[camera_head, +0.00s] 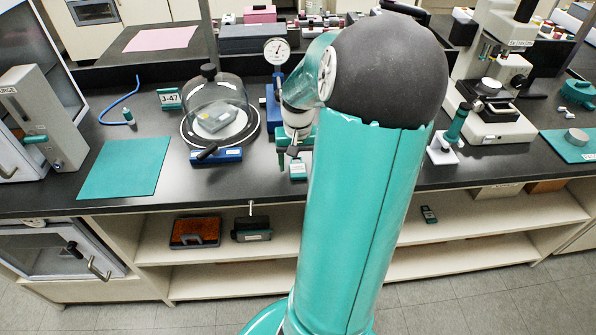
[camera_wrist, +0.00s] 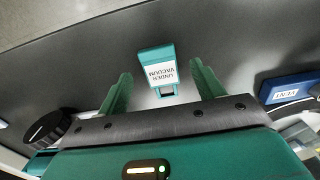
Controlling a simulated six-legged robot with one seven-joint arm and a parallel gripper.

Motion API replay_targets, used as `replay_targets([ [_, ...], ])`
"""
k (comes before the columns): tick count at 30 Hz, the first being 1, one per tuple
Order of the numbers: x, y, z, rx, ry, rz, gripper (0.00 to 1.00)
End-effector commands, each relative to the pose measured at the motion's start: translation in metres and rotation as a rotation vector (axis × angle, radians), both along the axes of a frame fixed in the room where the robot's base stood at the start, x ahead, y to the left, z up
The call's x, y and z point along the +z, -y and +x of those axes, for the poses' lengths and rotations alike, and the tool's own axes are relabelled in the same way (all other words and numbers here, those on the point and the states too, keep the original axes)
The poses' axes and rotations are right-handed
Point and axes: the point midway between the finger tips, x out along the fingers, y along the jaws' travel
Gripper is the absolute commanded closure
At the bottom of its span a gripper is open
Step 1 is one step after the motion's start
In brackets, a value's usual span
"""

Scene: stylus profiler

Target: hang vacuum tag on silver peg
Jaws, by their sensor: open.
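The vacuum tag (camera_wrist: 157,66) is a teal tag with a white "UNDER VACUUM" label and a dark slot at one end. It lies flat on the black bench. In the head view the tag (camera_head: 298,172) is near the bench's front edge, just below my gripper (camera_head: 294,158). In the wrist view my gripper (camera_wrist: 162,75) is open, with one teal finger on each side of the tag and visible gaps between. Whether the fingertips are down at tag height is unclear. A small silver peg (camera_head: 251,208) shows at the bench's front edge, left of my arm.
A glass bell jar (camera_head: 216,98) stands left of the tag, with a blue vent block (camera_head: 216,156) at its front; this block (camera_wrist: 286,89) is at the right in the wrist view. A dial gauge (camera_head: 277,52) stands behind. A teal mat (camera_head: 124,167) lies farther left.

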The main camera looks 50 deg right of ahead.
Motion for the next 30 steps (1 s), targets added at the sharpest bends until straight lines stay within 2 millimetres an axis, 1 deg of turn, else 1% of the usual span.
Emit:
replay_targets([
  [1, -0.0070, 0.0000, -0.0003, 0.000, 0.000, 0.003, 0.33],
  [3, -0.0125, -0.0002, -0.0002, 0.000, 0.000, 0.001, 0.33],
  [10, -0.0142, -0.0001, 0.0003, 0.000, 0.001, -0.001, 0.33],
  [11, -0.0142, -0.0001, 0.0003, 0.000, 0.001, -0.001, 0.35],
  [15, -0.0140, 0.0000, 0.0003, 0.000, 0.001, -0.001, 0.62],
  [18, -0.0140, 0.0000, 0.0003, 0.000, 0.001, -0.001, 0.80],
  [26, -0.0134, 0.0001, 0.0003, 0.000, 0.001, -0.001, 0.80],
  [30, -0.0085, 0.0006, 0.0002, 0.000, 0.000, -0.003, 0.80],
])
